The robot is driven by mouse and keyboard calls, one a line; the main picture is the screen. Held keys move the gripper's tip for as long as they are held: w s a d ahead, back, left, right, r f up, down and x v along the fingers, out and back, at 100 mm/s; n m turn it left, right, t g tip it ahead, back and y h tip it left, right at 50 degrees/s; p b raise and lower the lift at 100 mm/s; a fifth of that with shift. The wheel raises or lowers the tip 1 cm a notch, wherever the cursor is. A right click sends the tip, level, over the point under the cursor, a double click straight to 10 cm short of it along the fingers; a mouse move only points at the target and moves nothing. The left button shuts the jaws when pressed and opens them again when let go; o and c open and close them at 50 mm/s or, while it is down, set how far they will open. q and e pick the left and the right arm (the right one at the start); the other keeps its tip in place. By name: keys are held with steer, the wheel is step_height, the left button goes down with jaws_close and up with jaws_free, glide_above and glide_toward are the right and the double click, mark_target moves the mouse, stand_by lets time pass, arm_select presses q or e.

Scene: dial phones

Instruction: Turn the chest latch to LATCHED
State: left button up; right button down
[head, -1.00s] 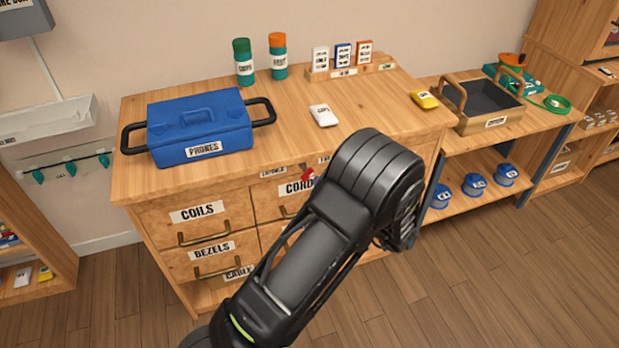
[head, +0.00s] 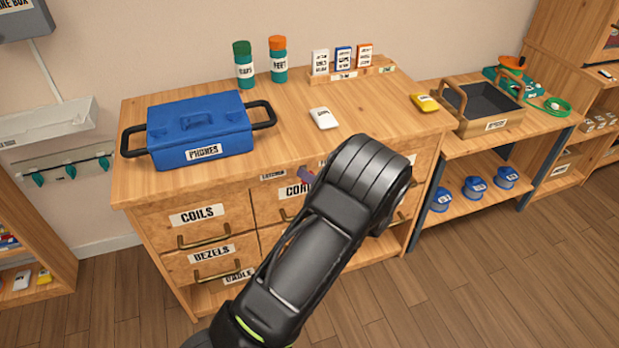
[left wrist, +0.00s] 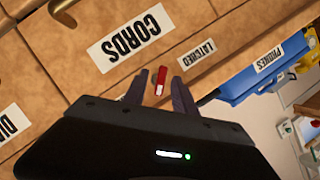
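The chest latch is a small red handle with a light band (left wrist: 160,80) on the drawer front, beside the CORDS label. The LATCHED label (left wrist: 197,53) is to its right in the left wrist view. In the head view the latch (head: 305,174) shows at the edge of my arm, right of the LATCHED label (head: 272,174). My left gripper (left wrist: 157,76) is open, with its two fingers apart on either side of the latch handle and visible gaps. I cannot tell how deep the handle sits between them. In the head view my left arm hides the fingertips. My right gripper is not in view.
The wooden chest (head: 180,190) has labelled drawers with brass handles. On its top stand a blue PHONES box (head: 200,125), two bottles, a white item (head: 323,118) and a yellow item (head: 424,103). A lower bench with a dark tray (head: 487,103) stands at right.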

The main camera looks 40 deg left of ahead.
arm_select(q)
steer(key=shift+w+a+f, duration=0.1)
steer(key=shift+a, duration=0.2)
jaws_close()
stand_by(0.4)
